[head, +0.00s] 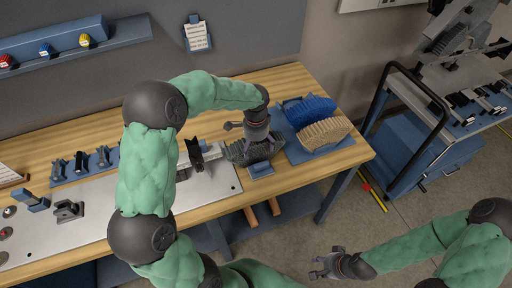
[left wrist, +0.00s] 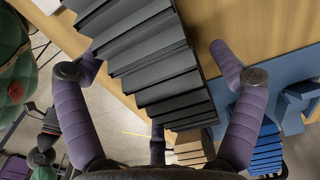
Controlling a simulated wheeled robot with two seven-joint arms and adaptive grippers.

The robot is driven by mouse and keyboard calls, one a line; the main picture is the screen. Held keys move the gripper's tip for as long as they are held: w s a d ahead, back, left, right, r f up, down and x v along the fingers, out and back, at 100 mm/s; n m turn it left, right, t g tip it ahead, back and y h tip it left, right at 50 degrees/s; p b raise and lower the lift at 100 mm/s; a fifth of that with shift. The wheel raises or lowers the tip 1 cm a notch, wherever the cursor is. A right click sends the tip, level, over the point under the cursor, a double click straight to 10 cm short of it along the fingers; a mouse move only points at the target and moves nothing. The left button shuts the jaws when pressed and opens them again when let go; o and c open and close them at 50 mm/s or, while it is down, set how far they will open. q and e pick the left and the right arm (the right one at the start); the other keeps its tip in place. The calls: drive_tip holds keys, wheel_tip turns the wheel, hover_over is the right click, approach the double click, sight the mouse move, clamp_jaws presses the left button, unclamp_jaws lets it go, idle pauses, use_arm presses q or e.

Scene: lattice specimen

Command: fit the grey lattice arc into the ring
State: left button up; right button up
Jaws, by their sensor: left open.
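The grey lattice arc (head: 255,153) is a dark, ridged piece at the right end of the metal plate on the wooden bench. My left gripper (head: 257,133) is right over it and covers part of it. In the left wrist view the arc (left wrist: 150,65) fills the upper middle, its ridges running between the spread purple fingers of my left gripper (left wrist: 160,95). The fingers are open; I cannot tell whether any touches it. My right gripper (head: 328,264) is low at the lower right, away from the bench, its fingers apart and empty. I cannot make out a ring.
A blue arc (head: 308,110) and a tan arc (head: 325,132) lie on a blue mat (head: 292,152) just right of the grey arc. A small blue block (head: 261,171) sits in front. Metal fixtures stand on the plate (head: 100,222). A blue cart (head: 405,150) stands right.

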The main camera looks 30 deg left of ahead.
use_arm(q)
wheel_tip(320, 180, up, 11)
drive_tip(key=shift+p, duration=0.95)
idle(1.0)
